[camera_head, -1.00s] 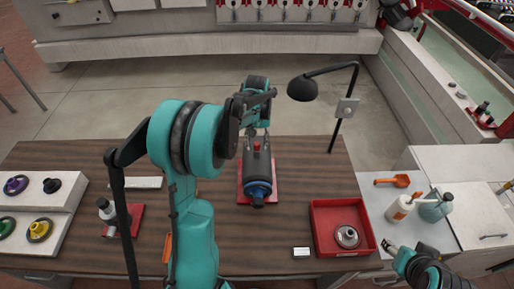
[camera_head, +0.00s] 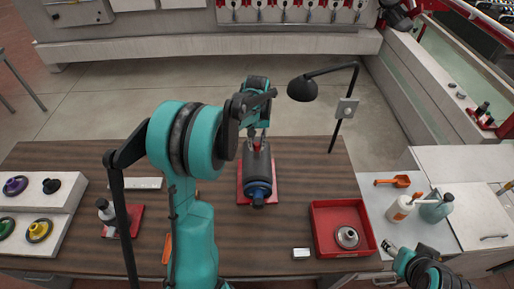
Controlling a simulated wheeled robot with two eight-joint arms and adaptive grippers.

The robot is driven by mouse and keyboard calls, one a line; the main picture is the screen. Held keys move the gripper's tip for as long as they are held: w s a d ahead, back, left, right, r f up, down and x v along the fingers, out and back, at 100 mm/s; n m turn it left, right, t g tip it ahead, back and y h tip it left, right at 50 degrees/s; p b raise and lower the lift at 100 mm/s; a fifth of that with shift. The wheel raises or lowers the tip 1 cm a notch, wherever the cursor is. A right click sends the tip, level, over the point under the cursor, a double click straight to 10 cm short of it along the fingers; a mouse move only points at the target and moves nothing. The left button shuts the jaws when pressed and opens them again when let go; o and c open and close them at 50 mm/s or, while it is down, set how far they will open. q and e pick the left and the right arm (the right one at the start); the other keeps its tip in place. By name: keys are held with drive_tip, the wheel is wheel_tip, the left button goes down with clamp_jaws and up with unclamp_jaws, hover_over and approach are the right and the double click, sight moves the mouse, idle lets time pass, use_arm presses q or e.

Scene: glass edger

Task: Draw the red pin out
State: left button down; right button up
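The red pin (camera_head: 257,147) shows as a small red spot at the far top end of a dark grey cylindrical unit (camera_head: 257,170) with a blue ring at its near end. The unit lies on a red base plate (camera_head: 243,192) on the wooden table. My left gripper (camera_head: 257,139) reaches over from behind and its fingertips are at the pin. Whether they are closed on it is too small to tell. My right gripper (camera_head: 391,250) is at the lower right, away from the unit, and its finger state is unclear.
A red tray (camera_head: 318,240) with a metal round part stands right of the unit. A black lamp (camera_head: 303,89) stands behind it. A white bottle (camera_head: 401,207) and an orange scoop (camera_head: 393,181) are on the right side surface. A white rack (camera_head: 62,228) holds coloured discs at left.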

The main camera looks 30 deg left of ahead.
sight(257, 144)
use_arm(q)
drive_tip(key=shift+r+p, duration=0.35)
drive_tip(key=shift+r, duration=0.35)
idle(0.5)
drive_tip(key=shift+r+p, duration=1.6)
drive_tip(key=shift+r, duration=1.05)
wheel_tip(257, 144, up, 4)
drive_tip(key=shift+p, duration=1.2)
drive_tip(key=shift+f, duration=0.1)
